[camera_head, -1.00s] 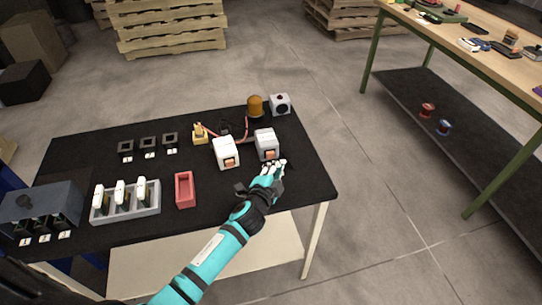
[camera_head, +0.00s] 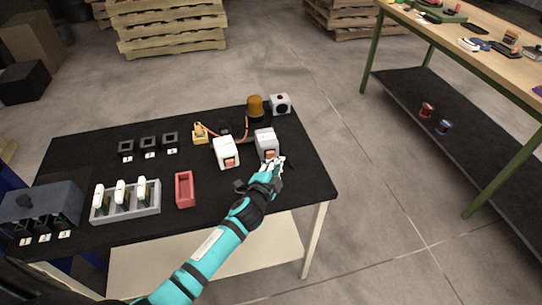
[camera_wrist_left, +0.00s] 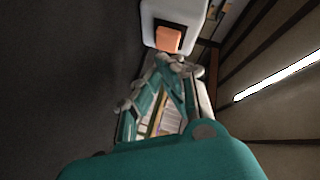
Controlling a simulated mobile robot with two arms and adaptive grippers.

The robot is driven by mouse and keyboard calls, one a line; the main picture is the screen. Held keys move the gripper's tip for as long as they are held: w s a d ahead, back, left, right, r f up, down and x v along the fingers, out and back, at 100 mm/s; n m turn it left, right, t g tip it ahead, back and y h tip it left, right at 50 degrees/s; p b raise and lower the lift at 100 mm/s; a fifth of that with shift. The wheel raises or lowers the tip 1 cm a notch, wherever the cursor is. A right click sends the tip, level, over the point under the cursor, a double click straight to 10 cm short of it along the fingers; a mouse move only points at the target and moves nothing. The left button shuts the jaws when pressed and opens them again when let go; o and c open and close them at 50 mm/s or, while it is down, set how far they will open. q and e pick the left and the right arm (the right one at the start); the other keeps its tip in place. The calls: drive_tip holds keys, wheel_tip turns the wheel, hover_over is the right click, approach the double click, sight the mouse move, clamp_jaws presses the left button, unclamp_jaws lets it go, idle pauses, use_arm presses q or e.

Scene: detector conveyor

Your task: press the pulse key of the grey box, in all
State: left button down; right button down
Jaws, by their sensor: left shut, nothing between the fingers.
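The grey box (camera_head: 265,138) stands at the right of the black table, with an orange key (camera_head: 270,153) low on its near face. In the left wrist view the box (camera_wrist_left: 190,12) and its orange key (camera_wrist_left: 167,39) show at the top. My left gripper (camera_head: 277,161) is shut and empty, right in front of the key. In the wrist view the fingertips (camera_wrist_left: 178,63) are just below the key; I cannot tell whether they touch it. My right gripper is not in view.
A white box (camera_head: 226,150) with a similar orange key stands just left of the grey box. Behind are an amber beacon (camera_head: 255,106) and a small white box with a dark round face (camera_head: 281,103). A red tray (camera_head: 185,190) and a grey rack (camera_head: 126,215) lie left.

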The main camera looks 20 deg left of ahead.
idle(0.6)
use_arm(q)
drive_tip(key=shift+a, duration=0.1)
drive_tip(key=shift+w+a, duration=0.15)
drive_tip(key=shift+w, duration=0.2)
drive_tip(key=shift+w+a, duration=0.35)
drive_tip(key=shift+w, duration=0.15)
idle(1.0)
drive_tip(key=shift+s, duration=0.1)
drive_tip(key=shift+s+d, duration=0.55)
drive_tip(key=shift+s, duration=0.2)
drive_tip(key=shift+s+d, duration=0.1)
drive_tip(key=shift+s, duration=0.1)
drive_tip(key=shift+s+d, duration=0.65)
drive_tip(key=shift+s, duration=0.3)
drive_tip(key=shift+s+d, duration=0.65)
drive_tip(key=shift+s, duration=0.3)
